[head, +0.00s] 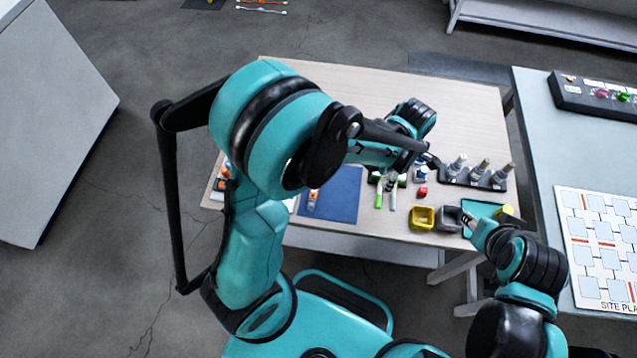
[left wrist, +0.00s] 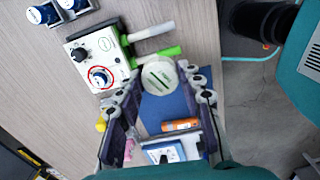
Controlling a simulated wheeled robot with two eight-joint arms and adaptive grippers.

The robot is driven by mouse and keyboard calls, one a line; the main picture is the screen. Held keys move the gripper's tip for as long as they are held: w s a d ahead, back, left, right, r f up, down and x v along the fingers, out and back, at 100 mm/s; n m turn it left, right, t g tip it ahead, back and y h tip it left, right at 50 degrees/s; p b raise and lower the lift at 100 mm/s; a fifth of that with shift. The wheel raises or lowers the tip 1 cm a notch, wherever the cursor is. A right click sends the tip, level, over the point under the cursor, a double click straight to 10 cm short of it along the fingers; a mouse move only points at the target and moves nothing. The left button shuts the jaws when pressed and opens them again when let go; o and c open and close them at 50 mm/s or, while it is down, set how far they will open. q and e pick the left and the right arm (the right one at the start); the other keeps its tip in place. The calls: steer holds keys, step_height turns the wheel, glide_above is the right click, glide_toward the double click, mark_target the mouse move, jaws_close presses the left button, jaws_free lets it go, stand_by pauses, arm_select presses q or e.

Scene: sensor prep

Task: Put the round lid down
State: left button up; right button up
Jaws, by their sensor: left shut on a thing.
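In the head view my left arm hides the lid, and the blue mat (head: 345,192) lies left of the wrist. My right gripper (head: 468,220) is at the table's right front, beside a grey bin (head: 449,226) and a teal tray (head: 483,207). Its jaws are too small to read.
A white box with a knob and dial (left wrist: 78,70) stands near the lid, with white and green handles (left wrist: 165,53) beside it. An orange cylinder (left wrist: 180,125) lies on the mat.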

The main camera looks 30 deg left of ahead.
arm_select(q)
steer(key=shift+s+a+f+m, duration=0.25)
steer(key=shift+s+f+m, duration=0.05)
steer(key=shift+s, duration=0.2)
steer(key=b, duration=0.4)
glide_above(346, 187)
step_height(346, 187, down, 6)
steer(key=shift+w+d+f, duration=0.1)
steer(key=shift+f, duration=0.15)
step_height(346, 187, down, 4)
steer(key=shift+f+b, duration=0.1)
steer(key=shift+b, duration=1)
arm_select(e)
step_height(346, 187, down, 6)
steer(key=a, duration=0.1)
arm_select(q)
steer(key=o, duration=0.9)
steer(key=shift+c, duration=0.2)
arm_select(e)
steer(key=shift+f, duration=0.1)
